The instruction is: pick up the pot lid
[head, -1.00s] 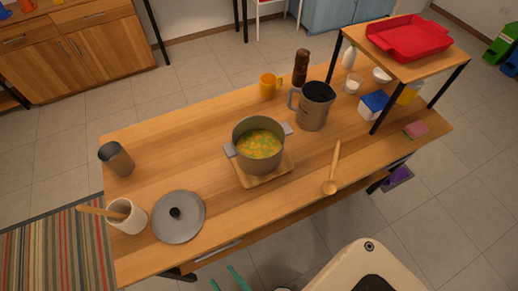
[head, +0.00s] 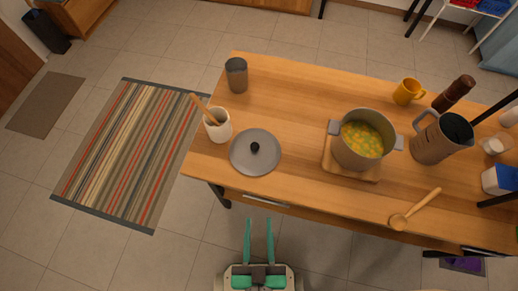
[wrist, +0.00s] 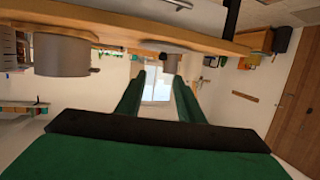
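The pot lid (head: 242,158) is a round grey disc with a black knob (head: 255,147). It lies flat on the wooden table near its front left edge, knob up. My gripper (head: 259,222) has two green fingers, spread apart with nothing between them. It is in front of the table, below the lid in the head view. In the wrist view my gripper (wrist: 158,75) also shows its fingers apart, with the table edge across the top of the picture.
A white crock (head: 217,126) with a wooden handle stands just left of the lid, and a grey tumbler (head: 236,75) behind it. A pot of soup (head: 362,140) sits on a wooden board to the right. A wooden spoon (head: 415,209) lies near the front edge.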

